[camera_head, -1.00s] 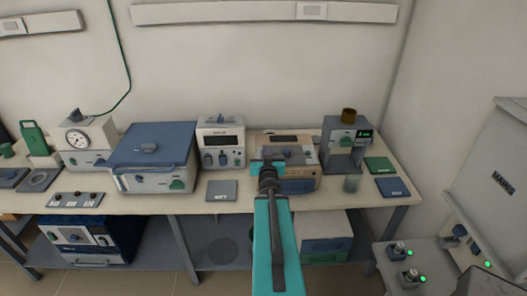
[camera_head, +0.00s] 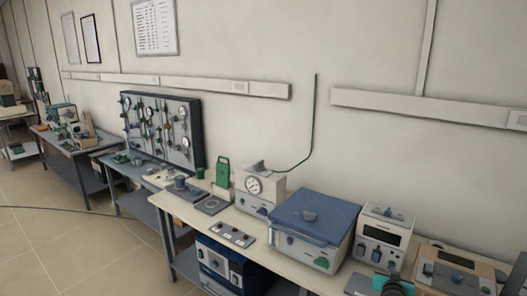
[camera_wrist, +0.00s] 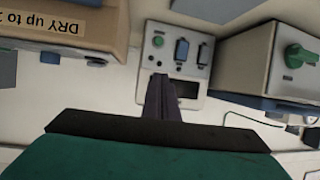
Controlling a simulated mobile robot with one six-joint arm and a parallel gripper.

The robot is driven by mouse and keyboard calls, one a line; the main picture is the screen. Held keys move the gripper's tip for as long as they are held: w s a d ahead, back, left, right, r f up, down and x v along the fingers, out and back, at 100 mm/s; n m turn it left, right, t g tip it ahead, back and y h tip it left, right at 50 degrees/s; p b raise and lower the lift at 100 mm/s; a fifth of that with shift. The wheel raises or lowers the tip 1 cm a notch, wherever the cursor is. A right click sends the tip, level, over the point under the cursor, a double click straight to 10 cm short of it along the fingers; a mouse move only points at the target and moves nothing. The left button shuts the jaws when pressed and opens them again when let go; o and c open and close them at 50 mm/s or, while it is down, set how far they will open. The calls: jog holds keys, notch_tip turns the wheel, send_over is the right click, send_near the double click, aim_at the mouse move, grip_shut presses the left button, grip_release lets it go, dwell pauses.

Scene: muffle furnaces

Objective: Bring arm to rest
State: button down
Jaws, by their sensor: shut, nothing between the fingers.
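My gripper (camera_wrist: 161,84) shows in the wrist view with its two dark fingers together and nothing between them. The fingers point toward a pale control box (camera_wrist: 178,58) with a green button and dark switches, and overlap its lower part in the picture. I cannot tell how far apart they are. In the head view only a dark and teal piece of my arm's end shows at the bottom edge, right of centre, in front of the bench. Its fingers cannot be made out there.
The bench holds a blue-lidded furnace (camera_head: 315,218), a white display unit (camera_head: 383,238), a gauge box (camera_head: 258,190) and a tan box (camera_head: 455,270). In the wrist view, the tan box (camera_wrist: 62,28) and a green-knobbed unit (camera_wrist: 266,62) flank the fingers. Open floor (camera_head: 70,245) lies left.

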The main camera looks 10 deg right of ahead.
jog(key=w+a+f+n+g+y, duration=0.15)
jog(key=a+f, duration=0.25)
jog(key=a, duration=0.4)
jog(key=w+a+f+n+g+y, duration=0.1)
jog(key=w+a+f+y, duration=0.15)
jog(key=a, duration=0.55)
jog(key=w+a+f+n+g+y, duration=0.15)
jog(key=a+f, duration=0.25)
jog(key=a, duration=0.5)
jog(key=s+a+f+n+g+y, duration=0.1)
jog(key=s+a+f+g, duration=0.15)
jog(key=a, duration=0.55)
jog(key=s+a+f+n+g+y, duration=0.15)
jog(key=s+a, duration=0.25)
jog(key=a, duration=0.4)
jog(key=s+a+f+n+g+y, duration=0.1)
jog(key=s+a+n+g, duration=0.15)
jog(key=a, duration=0.55)
jog(key=s+f+g+b, duration=0.2)
jog(key=s+f+b, duration=0.4)
jog(key=s+f, duration=0.7)
jog(key=s+f+g+b, duration=0.3)
jog(key=s+f+b, duration=0.4)
jog(key=s+f, duration=0.6)
notch_tip(320, 180, down, 6)
jog(key=shift+s+r+m, duration=0.15)
jog(key=shift+s+m, duration=0.05)
jog(key=shift+m, duration=0.1)
jog(key=shift+d, duration=0.1)
